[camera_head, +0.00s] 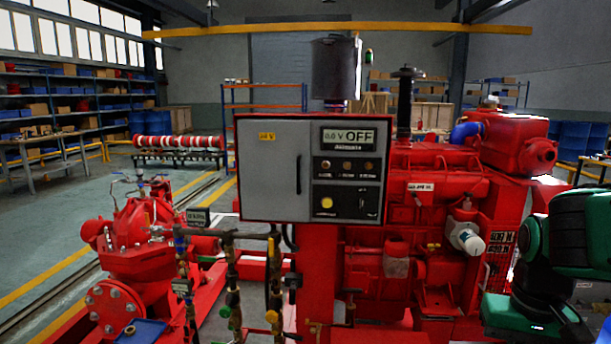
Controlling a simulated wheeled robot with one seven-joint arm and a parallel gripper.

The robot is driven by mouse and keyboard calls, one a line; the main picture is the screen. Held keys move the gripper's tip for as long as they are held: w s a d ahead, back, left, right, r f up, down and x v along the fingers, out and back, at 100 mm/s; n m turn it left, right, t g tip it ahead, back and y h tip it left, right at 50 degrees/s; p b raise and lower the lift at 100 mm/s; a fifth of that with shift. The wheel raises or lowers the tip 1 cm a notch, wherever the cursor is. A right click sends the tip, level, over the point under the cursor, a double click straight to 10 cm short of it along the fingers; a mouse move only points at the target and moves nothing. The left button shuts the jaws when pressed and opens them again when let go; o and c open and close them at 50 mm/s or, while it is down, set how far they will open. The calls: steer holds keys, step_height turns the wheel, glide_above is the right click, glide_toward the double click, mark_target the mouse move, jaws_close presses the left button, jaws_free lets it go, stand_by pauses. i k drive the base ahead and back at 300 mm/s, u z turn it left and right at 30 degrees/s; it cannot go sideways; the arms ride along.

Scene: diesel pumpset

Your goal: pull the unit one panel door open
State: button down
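The grey control panel, with a red frame, stands upright in the middle of the view on a red post. Its plain left part, the panel door (267,186), looks flush with the front and closed. A dark vertical handle (298,174) is on the door near its right side. A yellow label (267,137) is near the door's top. To the right of the handle are a display reading "0.0 V OFF" (348,138), several small knobs and a yellow button (327,203). My green and black arm links show at the right edge, well apart from the panel. My gripper's fingers do not show.
A red engine (435,190) stands behind and right of the panel. A red pump (140,250) is at the left. Pipes with valves (232,290) rise below the panel's front left. Open floor (50,235) lies at the far left, with shelves behind.

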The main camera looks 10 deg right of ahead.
mark_target(274, 155)
steer(key=u, duration=0.8)
steer(key=i, duration=0.65)
steer(key=z, duration=0.25)
